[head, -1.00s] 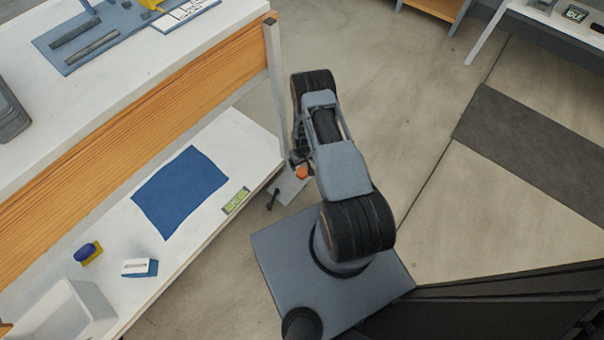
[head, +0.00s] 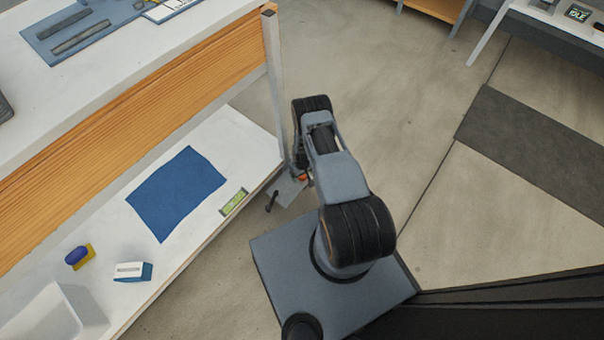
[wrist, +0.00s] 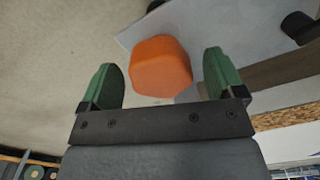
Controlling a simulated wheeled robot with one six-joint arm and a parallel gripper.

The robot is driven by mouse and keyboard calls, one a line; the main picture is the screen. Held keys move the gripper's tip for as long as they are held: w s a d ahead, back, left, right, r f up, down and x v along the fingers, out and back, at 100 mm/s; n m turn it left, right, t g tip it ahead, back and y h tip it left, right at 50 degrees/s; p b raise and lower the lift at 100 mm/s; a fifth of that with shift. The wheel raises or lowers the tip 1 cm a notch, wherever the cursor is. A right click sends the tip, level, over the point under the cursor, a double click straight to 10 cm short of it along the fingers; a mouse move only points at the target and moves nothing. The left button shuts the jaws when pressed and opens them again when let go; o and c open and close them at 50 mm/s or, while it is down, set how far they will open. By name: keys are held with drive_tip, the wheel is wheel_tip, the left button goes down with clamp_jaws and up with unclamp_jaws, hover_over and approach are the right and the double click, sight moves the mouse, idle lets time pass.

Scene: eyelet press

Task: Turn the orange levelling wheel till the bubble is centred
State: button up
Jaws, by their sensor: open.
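The orange levelling wheel (wrist: 160,67) fills the middle of the wrist view, lying between the tips of my gripper (wrist: 165,80). The green fingers are apart, with a gap on each side of the wheel, and I see no contact. In the head view only a sliver of the orange wheel (head: 303,178) shows beside my arm, on a grey plate (head: 287,191) at the bench's lower corner. The bubble level (head: 233,202) is a yellow-green strip on the lower shelf's edge; its bubble is too small to make out.
The lower shelf (head: 110,236) holds a blue cloth (head: 177,192), a white-and-blue block (head: 132,271), a blue-and-yellow item (head: 80,256) and a white bin (head: 52,318). A bench post (head: 277,90) stands close to my arm. Open floor lies to the right.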

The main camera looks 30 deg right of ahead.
drive_tip(key=c, duration=0.9)
